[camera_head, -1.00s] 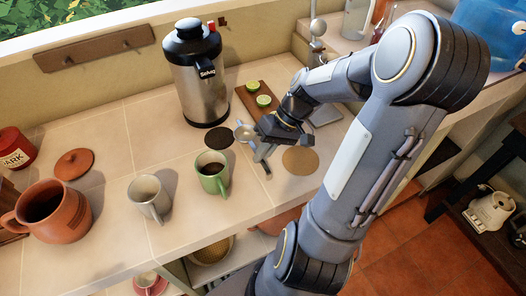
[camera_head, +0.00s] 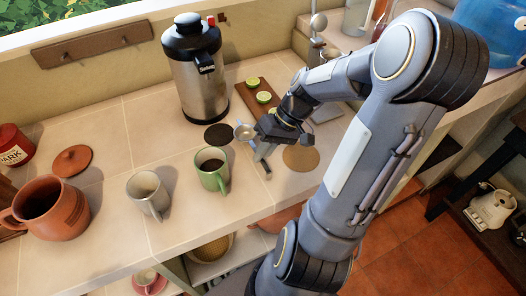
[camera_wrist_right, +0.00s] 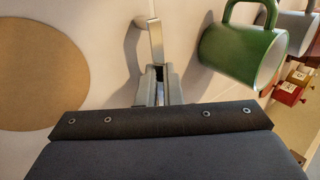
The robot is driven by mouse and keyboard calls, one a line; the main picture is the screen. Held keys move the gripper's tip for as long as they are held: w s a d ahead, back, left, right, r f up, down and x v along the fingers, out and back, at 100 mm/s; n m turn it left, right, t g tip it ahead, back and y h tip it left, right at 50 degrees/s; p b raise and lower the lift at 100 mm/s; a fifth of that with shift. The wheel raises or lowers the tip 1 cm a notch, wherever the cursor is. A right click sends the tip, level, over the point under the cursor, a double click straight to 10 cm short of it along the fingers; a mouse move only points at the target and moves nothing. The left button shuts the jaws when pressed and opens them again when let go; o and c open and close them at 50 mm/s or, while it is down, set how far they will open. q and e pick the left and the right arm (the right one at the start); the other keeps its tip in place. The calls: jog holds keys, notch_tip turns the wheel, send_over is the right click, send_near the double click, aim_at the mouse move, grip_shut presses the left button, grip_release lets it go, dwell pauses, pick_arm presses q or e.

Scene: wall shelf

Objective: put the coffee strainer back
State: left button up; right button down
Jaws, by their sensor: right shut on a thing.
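The coffee strainer (camera_head: 244,131) is a small metal cup with a handle, in the middle of the head view. My right gripper (camera_head: 263,158) is shut on it, with the strainer's cup sticking out to the left of the jaws. In the right wrist view, a pale metal bar that looks like its handle (camera_wrist_right: 156,42) runs up from between my fingers (camera_wrist_right: 158,85). The gripper body hides part of the strainer, and I cannot tell whether it touches the counter. My left gripper is not in view.
A grey mug (camera_head: 148,194), a clay mug (camera_head: 62,215) and a steel urn (camera_head: 198,85) stand farther left. A dark disc (camera_head: 218,134), a tan disc (camera_head: 301,158) and a board with limes (camera_head: 258,98) lie nearby.

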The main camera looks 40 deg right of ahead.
jog(key=shift+f, duration=0.15)
jog(key=c, duration=1.5)
grip_release()
jog(key=v, duration=0.8)
jog(key=shift+a, duration=0.1)
jog(key=s+a+t+h, duration=0.1)
jog(key=s+a, duration=0.1)
jog(key=a, duration=0.3)
jog(key=s+a+r+n+t+h, duration=0.1)
jog(key=s+a, duration=0.1)
jog(key=a, duration=0.3)
jog(key=s+a+t, duration=0.1)
jog(key=s+a, duration=0.2)
jog(key=a, duration=0.3)
jog(key=shift+r+n+t+h, duration=0.3)
jog(key=shift+n+h, duration=0.1)
